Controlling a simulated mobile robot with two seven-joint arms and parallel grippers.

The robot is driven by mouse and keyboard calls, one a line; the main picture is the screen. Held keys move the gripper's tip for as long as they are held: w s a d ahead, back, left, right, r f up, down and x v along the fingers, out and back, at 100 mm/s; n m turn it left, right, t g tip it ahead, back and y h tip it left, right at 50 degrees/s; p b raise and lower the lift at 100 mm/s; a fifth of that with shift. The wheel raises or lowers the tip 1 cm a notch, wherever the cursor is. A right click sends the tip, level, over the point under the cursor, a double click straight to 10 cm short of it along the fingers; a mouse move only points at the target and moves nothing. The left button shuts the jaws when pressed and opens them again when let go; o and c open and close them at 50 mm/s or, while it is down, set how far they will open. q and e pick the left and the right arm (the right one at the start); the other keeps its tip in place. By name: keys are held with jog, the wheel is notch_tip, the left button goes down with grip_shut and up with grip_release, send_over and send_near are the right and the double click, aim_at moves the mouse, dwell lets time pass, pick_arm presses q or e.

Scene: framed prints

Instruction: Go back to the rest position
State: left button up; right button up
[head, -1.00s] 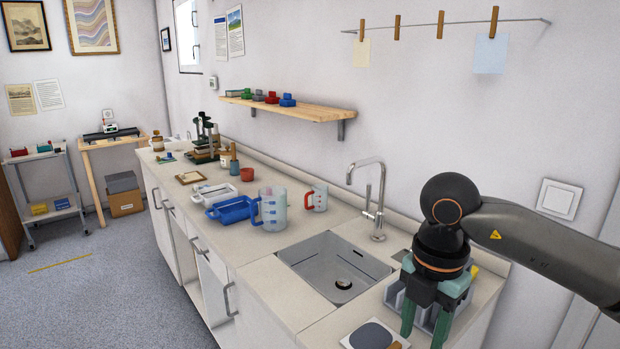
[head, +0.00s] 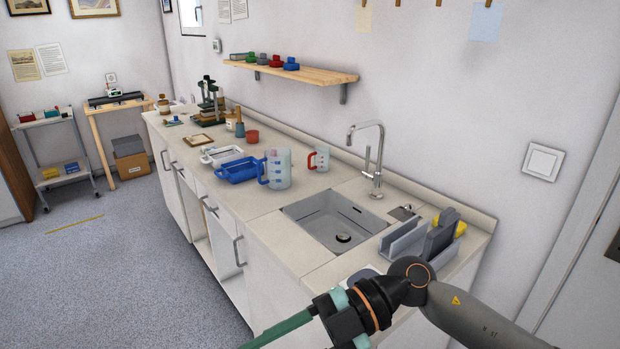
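My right arm comes in from the lower right, with its gripper (head: 300,338) low at the bottom of the head view, in front of the counter's near edge. One green finger points left. The other finger is mostly cut off by the bottom edge, so I cannot tell how far apart they are. No held object shows. My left gripper is not in view.
The counter (head: 272,228) runs along the wall with a sink (head: 330,222), a tap (head: 372,165), a blue tray (head: 238,172) and a measuring jug (head: 279,168). A grey rack (head: 405,242) with a dark slab (head: 441,235) stands behind my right arm. The floor (head: 130,270) at left is clear.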

jog(key=w+r+m+t+y+p, duration=0.2)
jog(key=w+r+m+t+y, duration=0.35)
jog(key=m+t+y, duration=0.45)
jog(key=w+d+f+m+t+h+p, duration=0.2)
jog(key=w+d+f+m+t+h, duration=0.3)
jog(key=d+f+m+t+h, duration=0.75)
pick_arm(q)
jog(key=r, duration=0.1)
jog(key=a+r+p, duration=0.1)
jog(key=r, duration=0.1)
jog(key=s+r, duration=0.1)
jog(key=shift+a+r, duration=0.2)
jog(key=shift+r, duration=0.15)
pick_arm(e)
jog(key=s+d+f+m+g+h, duration=0.3)
jog(key=s+f, duration=0.4)
jog(key=f, duration=0.4)
jog(key=s+d+f+m+g+h, duration=0.3)
jog(key=s+d+f+h, duration=0.3)
jog(key=f, duration=0.5)
jog(key=shift+s, duration=0.9)
jog(key=shift+m+g, duration=0.25)
